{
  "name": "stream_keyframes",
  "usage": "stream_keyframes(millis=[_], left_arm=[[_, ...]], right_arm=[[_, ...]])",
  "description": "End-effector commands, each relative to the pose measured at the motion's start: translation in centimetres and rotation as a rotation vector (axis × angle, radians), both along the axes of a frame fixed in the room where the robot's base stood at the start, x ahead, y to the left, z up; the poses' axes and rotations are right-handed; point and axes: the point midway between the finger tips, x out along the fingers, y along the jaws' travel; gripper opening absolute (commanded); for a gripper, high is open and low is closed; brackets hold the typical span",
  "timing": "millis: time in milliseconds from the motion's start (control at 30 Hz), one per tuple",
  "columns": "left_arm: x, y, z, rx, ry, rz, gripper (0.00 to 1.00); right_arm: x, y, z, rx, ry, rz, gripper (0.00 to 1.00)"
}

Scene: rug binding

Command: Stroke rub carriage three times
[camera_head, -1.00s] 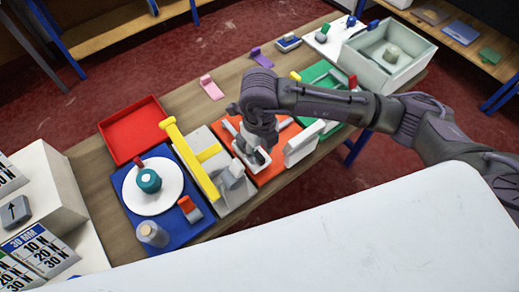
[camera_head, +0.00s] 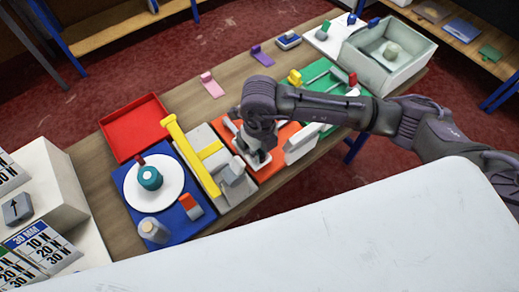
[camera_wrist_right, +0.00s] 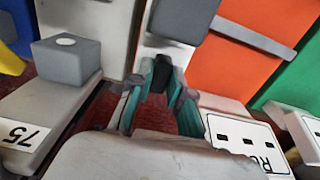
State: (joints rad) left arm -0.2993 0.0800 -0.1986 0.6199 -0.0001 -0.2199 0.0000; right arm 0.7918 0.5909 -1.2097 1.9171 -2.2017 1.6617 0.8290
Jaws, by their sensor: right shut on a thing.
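The orange station plate (camera_head: 270,171) lies near the middle of the workbench, with white rails and a white block (camera_head: 301,144) on it. My right gripper (camera_head: 262,152) points down over the left part of this plate, at the pale rub carriage (camera_head: 246,152). The gripper is shut on the carriage's handle, though the arm and fingers hide most of the grip. In the right wrist view the teal-lined fingers (camera_wrist_right: 161,80) close around a dark piece. A white label plate (camera_wrist_right: 240,140) with the partly hidden letters "RU" lies beside them. My left gripper is not in view.
To the left stand a grey station with a yellow bar (camera_head: 190,155), a blue station (camera_head: 173,222) with a white disc, and a red tray (camera_head: 133,131). To the right are a green plate (camera_head: 343,106) and a pale open box (camera_head: 376,70). A white surface fills the front.

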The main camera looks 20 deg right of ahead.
Motion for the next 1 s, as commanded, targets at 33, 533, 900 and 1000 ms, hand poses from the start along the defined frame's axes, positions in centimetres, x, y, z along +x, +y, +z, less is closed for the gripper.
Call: stream_keyframes(millis=[33,533,900,1000], left_arm=[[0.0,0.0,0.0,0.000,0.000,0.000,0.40],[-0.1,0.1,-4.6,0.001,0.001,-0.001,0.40],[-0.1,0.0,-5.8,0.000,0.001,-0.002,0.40],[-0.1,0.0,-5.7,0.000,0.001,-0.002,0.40]], right_arm=[[0.0,0.0,0.0,0.000,0.000,0.000,0.00],[3.4,-9.2,-0.5,-0.005,-0.004,-0.008,0.00],[4.7,-12.7,0.1,-0.001,-0.003,-0.001,0.00],[4.7,-12.8,0.1,-0.002,-0.003,-0.002,0.00]])
